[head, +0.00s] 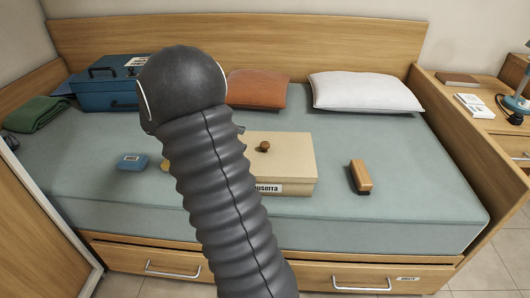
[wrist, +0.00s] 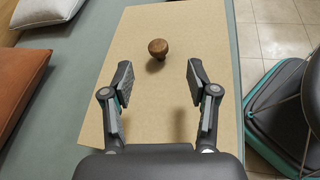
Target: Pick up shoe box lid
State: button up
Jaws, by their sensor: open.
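The shoe box lid (head: 290,149) is a flat beige panel with a round brown wooden knob (head: 264,146) on top. It rests on the beige shoe box (head: 300,187), which has a white label on its front and lies on the bed. In the wrist view the lid (wrist: 180,40) fills the middle, and its knob (wrist: 158,47) stands a little beyond my fingertips, between their lines. My gripper (wrist: 160,83) is open and empty over the lid. In the head view my arm hides the left part of the box and my gripper's fingers.
A wooden brush-like block (head: 360,177) lies right of the box, and a small blue item (head: 132,162) lies left. A blue toolbox (head: 103,88), orange pillow (head: 258,90), white pillow (head: 365,92) and green towel (head: 38,113) are at the back. The bed's right part is clear.

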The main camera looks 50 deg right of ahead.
aim_at(262, 144)
jog(key=shift+w+f+x, duration=0.1)
jog(key=shift+x, duration=1.85)
jog(key=shift+w+f+x, duration=0.1)
jog(key=shift+f+x, duration=0.05)
jog(key=shift+x, duration=1.8)
jog(key=shift+w, duration=0.1)
grip_shut()
